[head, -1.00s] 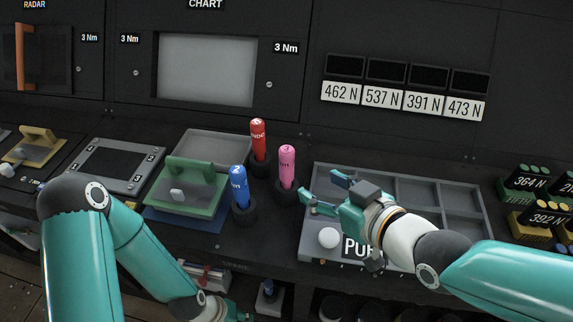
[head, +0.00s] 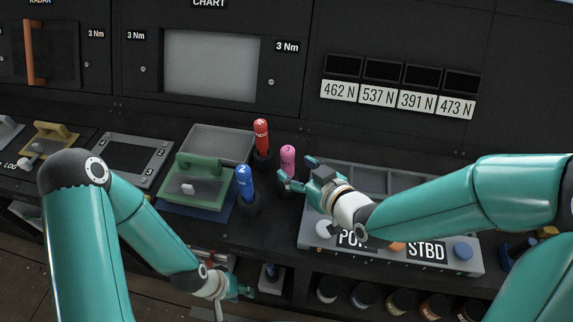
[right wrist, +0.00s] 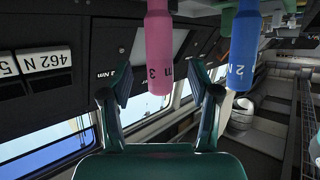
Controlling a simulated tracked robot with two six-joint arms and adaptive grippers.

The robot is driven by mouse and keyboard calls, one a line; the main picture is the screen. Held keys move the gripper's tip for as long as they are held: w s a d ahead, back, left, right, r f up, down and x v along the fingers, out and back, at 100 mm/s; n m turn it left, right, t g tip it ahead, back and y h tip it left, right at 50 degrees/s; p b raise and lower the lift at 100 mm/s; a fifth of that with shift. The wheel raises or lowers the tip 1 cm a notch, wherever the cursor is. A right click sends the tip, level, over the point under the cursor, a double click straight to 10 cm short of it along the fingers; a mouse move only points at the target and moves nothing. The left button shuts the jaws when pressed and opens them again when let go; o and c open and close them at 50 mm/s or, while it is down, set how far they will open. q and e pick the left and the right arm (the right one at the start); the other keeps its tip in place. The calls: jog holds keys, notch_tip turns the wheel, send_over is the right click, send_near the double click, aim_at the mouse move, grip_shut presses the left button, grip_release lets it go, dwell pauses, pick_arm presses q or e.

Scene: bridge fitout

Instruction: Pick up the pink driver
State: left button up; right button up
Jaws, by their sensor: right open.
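The pink driver (head: 288,157) stands upright in a dark holder on the console, its lower part hidden by my right gripper. My right gripper (head: 297,174) is open beside it, on its near right side. In the right wrist view the pink driver (right wrist: 159,48) appears between the two open fingers (right wrist: 160,80); I see no finger touching it. My left gripper (head: 238,288) is low at the console's front edge, too small to tell if open or shut.
A blue driver (head: 244,182) stands close to the left, also showing in the right wrist view (right wrist: 242,48). A red driver (head: 261,136) stands behind.

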aim_at(292, 163)
jog(key=shift+w+a, duration=0.3)
jog(key=shift+w, duration=0.1)
jog(key=shift+p+x, duration=0.85)
jog(key=shift+x, duration=1.1)
jog(key=shift+r, duration=0.1)
grip_shut()
